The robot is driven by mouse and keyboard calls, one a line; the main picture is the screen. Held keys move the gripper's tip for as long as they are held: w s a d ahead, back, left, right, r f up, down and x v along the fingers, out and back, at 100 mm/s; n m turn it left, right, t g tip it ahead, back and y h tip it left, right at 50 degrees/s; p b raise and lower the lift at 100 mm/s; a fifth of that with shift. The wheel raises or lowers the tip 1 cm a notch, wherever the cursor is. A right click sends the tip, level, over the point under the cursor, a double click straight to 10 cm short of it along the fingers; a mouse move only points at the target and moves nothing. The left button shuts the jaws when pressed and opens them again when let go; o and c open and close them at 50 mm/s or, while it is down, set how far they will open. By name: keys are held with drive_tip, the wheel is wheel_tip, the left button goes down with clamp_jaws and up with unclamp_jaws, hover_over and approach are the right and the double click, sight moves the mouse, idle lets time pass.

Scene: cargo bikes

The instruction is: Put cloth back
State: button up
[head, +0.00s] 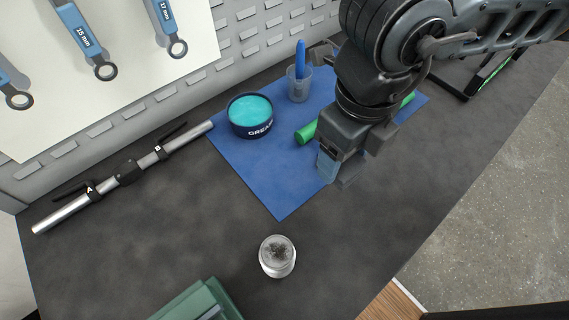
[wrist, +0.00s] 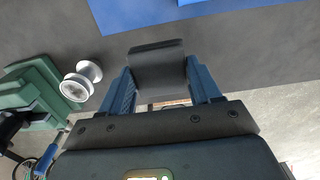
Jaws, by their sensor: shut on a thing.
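My gripper (head: 336,166) is above the front right part of the blue mat on the dark workbench. It is shut on a dark grey piece, which looks like the cloth (wrist: 158,66), seen between the two blue fingers in the wrist view. In the head view only a small grey part of it shows beside the fingertips. The blue mat (head: 275,190) lies flat under and behind my gripper, and its edge also shows at the top of the wrist view (wrist: 150,15). My arm hides part of the mat.
On the mat stand a grease tin (head: 250,115), a clear cup (head: 299,85) with a blue stick, and a green cylinder (head: 306,132). A silver bar (head: 125,175) lies left. A small round pale object (head: 277,256) and a green object (head: 197,303) are in front. Bare bench surrounds the mat's front corner.

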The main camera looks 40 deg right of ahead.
drive_tip(key=shift+w+a+f+b, duration=0.25)
drive_tip(key=shift+w+f+b, duration=0.55)
drive_tip(key=shift+b, duration=1.65)
drive_tip(key=w+f+b, duration=0.1)
drive_tip(key=w+b, duration=0.1)
drive_tip(key=b, duration=0.3)
drive_tip(key=p, duration=0.2)
hover_over(284, 169)
wheel_tip(284, 169, down, 4)
drive_tip(key=shift+s+d+r, duration=0.1)
drive_tip(key=shift+r, duration=0.05)
drive_tip(key=shift+f, duration=2.1)
drive_tip(key=shift+f, duration=0.15)
drive_tip(key=o, duration=1.1)
wheel_tip(284, 169, up, 12)
